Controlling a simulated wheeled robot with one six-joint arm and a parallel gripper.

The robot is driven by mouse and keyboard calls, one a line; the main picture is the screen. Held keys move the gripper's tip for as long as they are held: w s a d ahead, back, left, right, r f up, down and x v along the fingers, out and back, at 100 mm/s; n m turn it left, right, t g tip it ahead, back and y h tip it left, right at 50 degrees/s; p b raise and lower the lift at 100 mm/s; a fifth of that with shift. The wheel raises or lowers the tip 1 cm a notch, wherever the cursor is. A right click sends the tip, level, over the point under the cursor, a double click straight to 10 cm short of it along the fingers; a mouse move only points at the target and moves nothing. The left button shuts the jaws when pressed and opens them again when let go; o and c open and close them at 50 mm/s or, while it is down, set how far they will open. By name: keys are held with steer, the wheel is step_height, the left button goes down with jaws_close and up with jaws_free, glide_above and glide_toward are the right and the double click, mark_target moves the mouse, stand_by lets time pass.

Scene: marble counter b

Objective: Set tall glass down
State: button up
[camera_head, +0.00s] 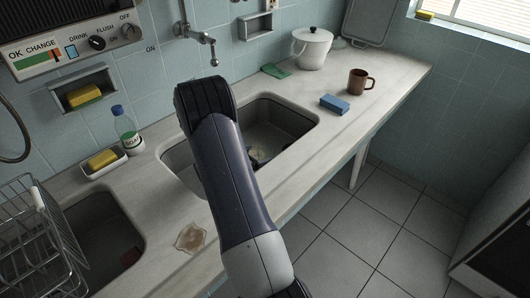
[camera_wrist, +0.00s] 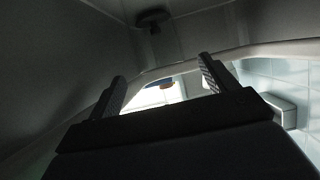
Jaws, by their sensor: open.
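In the wrist view my gripper (camera_wrist: 161,69) is open, its two dark ribbed fingers spread apart. I see no glass between them. In the head view my arm reaches down into the sink basin (camera_head: 290,122) at the middle of the counter and hides part of it. A small dark shape with a pale patch shows low in that basin beside the arm; I cannot tell whether it is my fingertips, a glass or both. No tall glass can be clearly made out in either view.
On the counter right of the basin are a blue sponge (camera_head: 334,104), a brown mug (camera_head: 357,82) and a white lidded pot (camera_head: 312,50). At left are a soap bottle (camera_head: 125,130), a wire rack (camera_head: 35,240) and a second basin (camera_head: 112,225). A tap (camera_head: 205,38) hangs above.

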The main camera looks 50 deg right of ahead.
steer(key=shift+v, duration=2.15)
